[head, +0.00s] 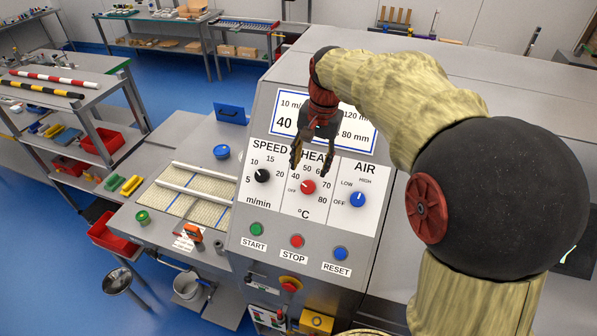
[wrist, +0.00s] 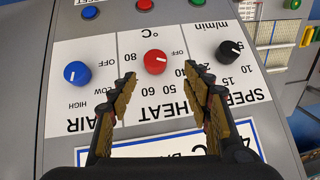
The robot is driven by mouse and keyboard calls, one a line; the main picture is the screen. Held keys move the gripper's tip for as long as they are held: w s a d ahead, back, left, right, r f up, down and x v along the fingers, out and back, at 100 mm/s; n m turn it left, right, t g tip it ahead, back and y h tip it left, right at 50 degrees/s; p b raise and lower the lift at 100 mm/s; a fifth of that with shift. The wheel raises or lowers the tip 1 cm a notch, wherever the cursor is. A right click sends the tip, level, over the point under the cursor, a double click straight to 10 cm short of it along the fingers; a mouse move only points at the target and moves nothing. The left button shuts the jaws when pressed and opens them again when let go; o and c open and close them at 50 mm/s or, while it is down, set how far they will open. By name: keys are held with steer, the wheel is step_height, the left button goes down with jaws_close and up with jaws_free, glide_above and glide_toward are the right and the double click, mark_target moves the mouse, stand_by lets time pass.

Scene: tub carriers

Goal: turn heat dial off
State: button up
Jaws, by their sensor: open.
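The red heat dial (head: 308,187) sits in the middle of the white panel, under the word HEAT. It shows upside down in the wrist view (wrist: 155,63). Its white mark points to the left in the head view, around the OFF and 40 labels; I cannot tell exactly where it stands. My gripper (head: 311,168) is open and empty, with its fingers pointing down over the panel near the heat dial. In the wrist view the fingertips (wrist: 160,76) lie on either side of the dial's line, apart from it.
The black speed dial (head: 262,176) is to the left and the blue air dial (head: 357,199) to the right. Below are the green start button (head: 256,229), red stop button (head: 297,241) and blue reset button (head: 340,254).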

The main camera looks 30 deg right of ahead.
mark_target(307, 187)
steer(key=shift+s+a+f+m, duration=0.1)
steer(key=shift+s+m, duration=0.15)
steer(key=shift+m, duration=0.05)
steer(key=shift+s, duration=0.3)
steer(key=shift+s+f, duration=0.15)
steer(key=f, duration=0.5)
steer(key=w+f+p, duration=0.1)
steer(key=f, duration=0.1)
steer(key=shift+a+f, duration=0.15)
steer(key=shift+a, duration=0.05)
steer(key=shift+c, duration=0.3)
steer(key=c, duration=1.1)
